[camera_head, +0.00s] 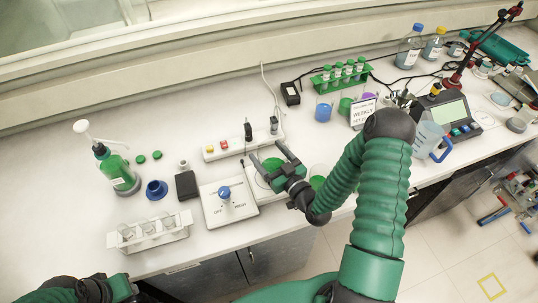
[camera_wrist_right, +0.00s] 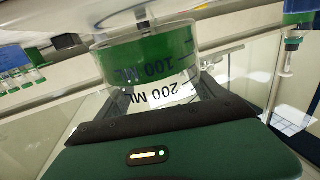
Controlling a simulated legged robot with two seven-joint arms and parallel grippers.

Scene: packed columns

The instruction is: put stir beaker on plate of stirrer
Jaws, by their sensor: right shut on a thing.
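The stir beaker (camera_head: 271,164), clear with green liquid, is between the fingers of my right gripper (camera_head: 272,160), which is shut on it. In the right wrist view the beaker (camera_wrist_right: 150,62) shows its 100 ML and 200 ML marks, with a white surface close to its base end. The white stirrer (camera_head: 222,212) with a blue knob stands at the bench front, and the beaker is over its plate end. My gripper and the beaker hide most of the plate, so I cannot tell whether they touch. My left gripper (camera_head: 112,289) is at the lower left, its fingers unclear.
Another beaker with green liquid (camera_head: 317,182) stands just right of my right gripper. A power strip (camera_head: 238,144) lies behind the stirrer. A black box (camera_head: 186,185) and a white tube rack (camera_head: 149,232) are to its left. Free bench lies at the back left.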

